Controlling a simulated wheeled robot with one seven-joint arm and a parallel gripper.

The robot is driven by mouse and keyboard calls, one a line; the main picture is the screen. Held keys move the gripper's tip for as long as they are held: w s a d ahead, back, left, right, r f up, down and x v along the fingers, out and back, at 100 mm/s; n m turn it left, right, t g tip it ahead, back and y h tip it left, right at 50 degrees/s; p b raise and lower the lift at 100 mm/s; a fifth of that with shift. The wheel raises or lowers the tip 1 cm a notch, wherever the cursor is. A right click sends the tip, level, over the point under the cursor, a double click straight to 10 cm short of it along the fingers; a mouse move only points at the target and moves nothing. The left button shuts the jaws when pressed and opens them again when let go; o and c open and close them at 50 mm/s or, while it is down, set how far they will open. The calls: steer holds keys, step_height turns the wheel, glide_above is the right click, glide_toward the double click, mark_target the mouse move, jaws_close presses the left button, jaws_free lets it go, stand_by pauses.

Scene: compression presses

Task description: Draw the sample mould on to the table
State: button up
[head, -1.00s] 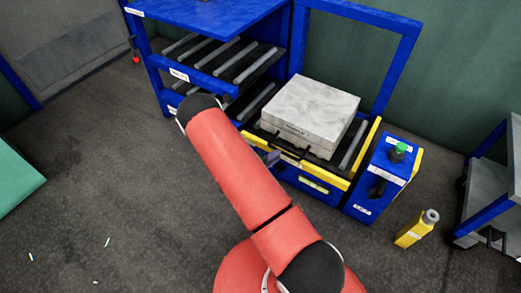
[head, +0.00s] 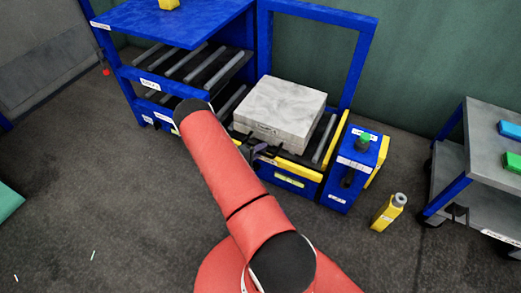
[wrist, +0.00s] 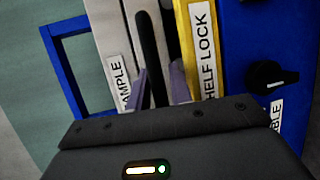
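The sample mould is a pale grey, stone-like square block (head: 283,105) on the dark roller shelf of a blue press in the head view. A black handle is at its front. In the wrist view, the handle shows as a dark upright bar (wrist: 150,40), and the mould's pale face bears a label ending in "AMPLE" (wrist: 118,80). My gripper (wrist: 160,78) has its two purple fingers apart, one on each side of the dark bar. Whether they touch it is unclear. In the head view, my gripper (head: 258,152) is small at the mould's front, partly hidden by my red arm.
A yellow "SHELF LOCK" strip (wrist: 200,45) and a blue box with a black knob (wrist: 270,74) stand close on the right. A yellow bottle (head: 388,212) is on the floor. A grey-topped trolley (head: 485,130) stands at the right.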

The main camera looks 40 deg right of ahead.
steer(key=shift+d, duration=0.1)
jaws_close()
steer(key=shift+s+d, duration=0.3)
steer(key=shift+s, duration=0.45)
steer(key=shift+s+d, duration=0.3)
steer(key=shift+s, duration=0.45)
jaws_free()
steer(key=shift+w, duration=0.1)
steer(key=shift+a, duration=0.1)
steer(key=a+r, duration=0.1)
steer(key=a, duration=0.6)
steer(key=shift+a+r, duration=0.15)
steer(key=shift+a, duration=0.1)
